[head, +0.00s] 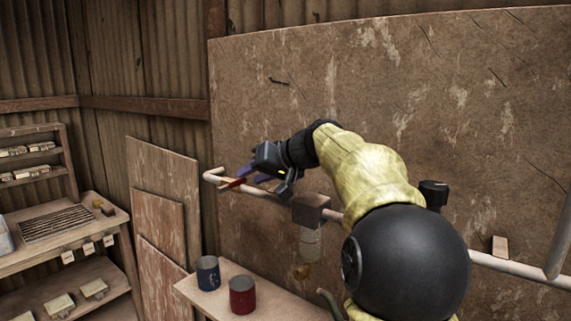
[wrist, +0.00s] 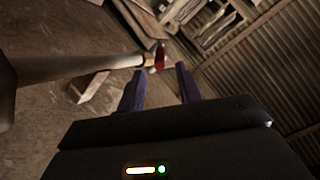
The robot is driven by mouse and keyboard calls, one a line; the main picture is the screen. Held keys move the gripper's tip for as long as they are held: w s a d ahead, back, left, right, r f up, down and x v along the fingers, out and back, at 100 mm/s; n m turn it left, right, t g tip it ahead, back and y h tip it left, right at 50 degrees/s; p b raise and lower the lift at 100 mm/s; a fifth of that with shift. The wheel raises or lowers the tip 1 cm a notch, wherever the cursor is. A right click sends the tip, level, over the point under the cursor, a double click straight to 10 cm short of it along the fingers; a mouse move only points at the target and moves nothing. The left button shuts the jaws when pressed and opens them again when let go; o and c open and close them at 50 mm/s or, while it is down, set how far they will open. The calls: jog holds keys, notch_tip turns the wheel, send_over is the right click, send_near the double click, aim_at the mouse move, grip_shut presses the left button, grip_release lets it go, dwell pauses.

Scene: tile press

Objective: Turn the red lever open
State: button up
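The red lever (head: 233,183) sits on the white pipe (head: 213,178) near its bent left end, in front of the large brown board. In the wrist view the red lever (wrist: 159,58) shows just beyond and between my fingertips, at the end of the pale pipe (wrist: 85,67). My gripper (head: 252,175) is at the lever, with its dark purple fingers pointing toward it. In the wrist view my gripper (wrist: 158,82) has its fingers well apart with nothing between them. Part of the pipe is hidden behind my arm in the head view.
A grey box (head: 311,207) with a hanging clear jar (head: 309,243) is on the pipe, right of the gripper. The large board (head: 270,115) stands close behind.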

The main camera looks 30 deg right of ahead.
jog(key=v, duration=1)
jog(key=shift+s+b, duration=0.3)
jog(key=shift+b, duration=0.05)
jog(key=shift+d+r, duration=0.1)
jog(key=shift+c, duration=0.4)
